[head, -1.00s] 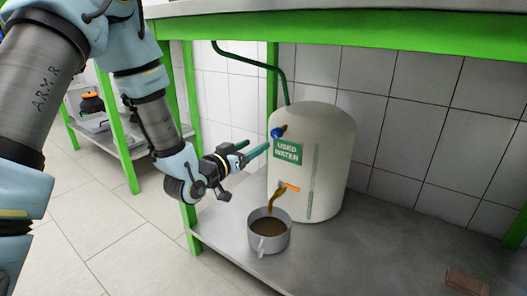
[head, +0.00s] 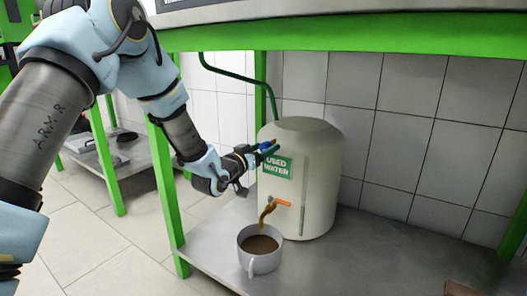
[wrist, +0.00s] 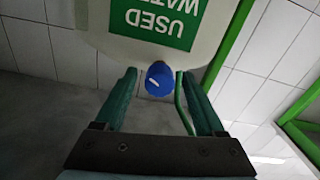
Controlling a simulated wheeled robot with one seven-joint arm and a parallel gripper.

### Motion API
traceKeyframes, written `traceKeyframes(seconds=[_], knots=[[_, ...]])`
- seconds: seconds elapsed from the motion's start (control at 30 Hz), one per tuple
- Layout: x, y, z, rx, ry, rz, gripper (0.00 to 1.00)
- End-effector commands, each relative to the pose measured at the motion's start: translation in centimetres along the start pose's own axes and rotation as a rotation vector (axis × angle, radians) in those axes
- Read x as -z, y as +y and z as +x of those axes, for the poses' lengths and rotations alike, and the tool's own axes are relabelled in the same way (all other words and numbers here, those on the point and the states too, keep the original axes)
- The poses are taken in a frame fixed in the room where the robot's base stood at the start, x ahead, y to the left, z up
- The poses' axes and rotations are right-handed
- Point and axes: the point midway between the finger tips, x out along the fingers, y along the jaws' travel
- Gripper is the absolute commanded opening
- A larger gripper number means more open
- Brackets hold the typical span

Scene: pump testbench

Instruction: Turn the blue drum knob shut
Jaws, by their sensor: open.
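The cream drum (head: 318,185) with a green "USED WATER" label (head: 278,167) stands on a grey metal shelf. Its blue knob (head: 266,144) is high on the drum, partly hidden by my gripper in the head view. In the wrist view the blue knob (wrist: 159,79) sits between the two green fingers, just past or level with their tips. My gripper (wrist: 160,88) is open around it, and I see gaps on both sides. In the head view my gripper (head: 266,154) reaches the drum from the left. Brown liquid (head: 266,212) runs from below the orange tap (head: 281,201).
A grey pot (head: 260,250) with brown liquid stands on the shelf (head: 370,255) under the stream. A green table leg (head: 168,190) stands left of the drum, and a green beam (head: 370,32) runs above. A green hose (head: 235,75) runs behind the drum.

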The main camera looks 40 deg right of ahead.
Motion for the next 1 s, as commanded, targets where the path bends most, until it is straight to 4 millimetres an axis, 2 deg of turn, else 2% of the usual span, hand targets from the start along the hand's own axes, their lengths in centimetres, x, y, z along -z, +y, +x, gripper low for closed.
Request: traceKeyframes(seconds=[0.2,0.8,0.83,1.0], knots=[[0.01,0.01,0.00,0.000,0.000,0.000,0.70],[0.02,0.02,-0.02,0.000,0.000,0.000,0.03],[0.02,0.02,-0.02,0.000,0.000,0.001,0.00],[0.02,0.01,-0.03,0.000,0.000,0.000,0.00]])
